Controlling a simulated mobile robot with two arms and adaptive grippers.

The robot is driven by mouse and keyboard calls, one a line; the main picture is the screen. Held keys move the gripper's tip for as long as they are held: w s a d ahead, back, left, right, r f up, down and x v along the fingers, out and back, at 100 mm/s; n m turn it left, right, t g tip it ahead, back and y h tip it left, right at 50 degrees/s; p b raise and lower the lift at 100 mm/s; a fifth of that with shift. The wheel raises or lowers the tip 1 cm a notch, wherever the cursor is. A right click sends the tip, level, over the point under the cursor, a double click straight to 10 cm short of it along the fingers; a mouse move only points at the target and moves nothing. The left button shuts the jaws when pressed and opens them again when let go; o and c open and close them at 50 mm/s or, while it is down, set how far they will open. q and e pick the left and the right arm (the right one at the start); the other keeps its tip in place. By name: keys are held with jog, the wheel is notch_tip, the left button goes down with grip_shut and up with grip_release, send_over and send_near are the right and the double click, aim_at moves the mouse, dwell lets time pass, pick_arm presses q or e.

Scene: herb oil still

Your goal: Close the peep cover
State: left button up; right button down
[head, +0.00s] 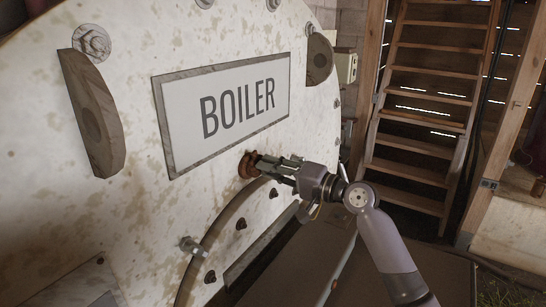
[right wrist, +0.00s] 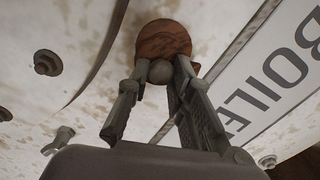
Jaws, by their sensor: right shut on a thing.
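The peep cover is a small, rusty round disc (head: 246,165) on the pale boiler face, just below the BOILER sign. My right gripper (head: 262,163) reaches the disc from the right in the head view. Its fingers are closed around the knob, one on each side, in the right wrist view (right wrist: 158,78). The fingers hide part of the disc. I cannot tell whether a peep hole is covered. My left gripper is not in view.
The BOILER sign (head: 225,112) is just above the disc. A curved brown strip (head: 222,225), several bolts and a wing nut (head: 190,246) lie below it. Wooden blocks (head: 93,118) stick out from the boiler face. Wooden stairs (head: 420,110) stand behind at the right.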

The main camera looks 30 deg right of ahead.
jog(key=shift+s+a+f+m+p, duration=0.1)
jog(key=shift+s+a+m+p, duration=0.1)
jog(key=shift+m+p, duration=0.55)
jog(key=shift+s+a+m+p, duration=0.1)
jog(key=shift+a+m+p, duration=0.1)
jog(key=shift+m+p, duration=0.55)
jog(key=c, duration=1.4)
grip_release()
jog(key=v, duration=1.2)
